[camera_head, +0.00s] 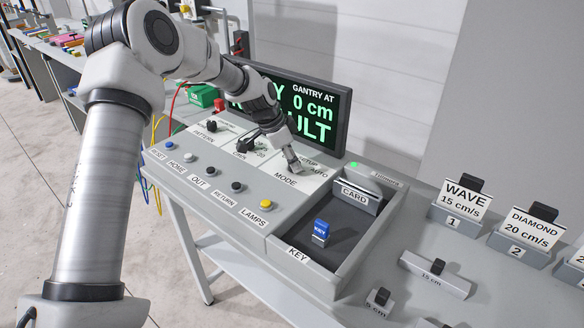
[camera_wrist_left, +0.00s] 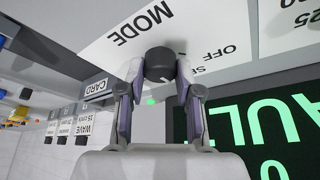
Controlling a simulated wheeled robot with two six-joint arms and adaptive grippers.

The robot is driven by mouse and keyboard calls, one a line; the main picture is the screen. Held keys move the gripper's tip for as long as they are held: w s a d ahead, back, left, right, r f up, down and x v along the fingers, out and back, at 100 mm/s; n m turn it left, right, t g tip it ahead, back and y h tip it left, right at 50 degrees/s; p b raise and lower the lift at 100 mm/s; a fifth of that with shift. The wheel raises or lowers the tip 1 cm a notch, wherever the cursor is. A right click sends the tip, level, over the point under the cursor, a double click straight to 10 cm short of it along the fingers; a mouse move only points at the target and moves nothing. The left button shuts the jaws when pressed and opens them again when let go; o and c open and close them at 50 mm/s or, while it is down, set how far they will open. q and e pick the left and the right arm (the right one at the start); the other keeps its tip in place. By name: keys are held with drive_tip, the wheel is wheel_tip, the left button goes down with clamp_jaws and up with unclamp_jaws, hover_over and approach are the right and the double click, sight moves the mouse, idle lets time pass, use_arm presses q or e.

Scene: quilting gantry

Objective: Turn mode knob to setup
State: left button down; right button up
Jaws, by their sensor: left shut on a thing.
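The mode knob (camera_wrist_left: 160,62) is a dark round knob on the white MODE plate (camera_wrist_left: 110,50), seen in the left wrist view. My left gripper (camera_wrist_left: 158,78) is shut on it, with one finger on each side. In the head view my left gripper (camera_head: 291,163) reaches down onto the same plate (camera_head: 313,181), just above the word MODE. The words SETUP and AUTO show beside it there. The gripper hides most of the knob, and I cannot tell which setting it points to. My right gripper is not in view.
A screen (camera_head: 341,122) with green text stands behind the console. Several coloured buttons line the console's front, including yellow LAMPS (camera_head: 265,205). A tray with a blue KEY block (camera_head: 320,230) and a CARD slot (camera_head: 360,197) lies to the right. Labelled holders (camera_head: 460,205) stand farther right.

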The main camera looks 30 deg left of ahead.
use_arm(q)
drive_tip(key=shift+f+m+g, duration=0.2)
drive_tip(key=shift+m+g, duration=0.2)
drive_tip(key=shift+m, duration=0.4)
drive_tip(key=shift+s+b, duration=0.1)
drive_tip(key=shift+b, duration=0.2)
drive_tip(key=c, duration=0.8)
unclamp_jaws()
drive_tip(key=shift+d, duration=0.1)
drive_tip(key=shift+w, duration=0.25)
drive_tip(key=v, duration=1.2)
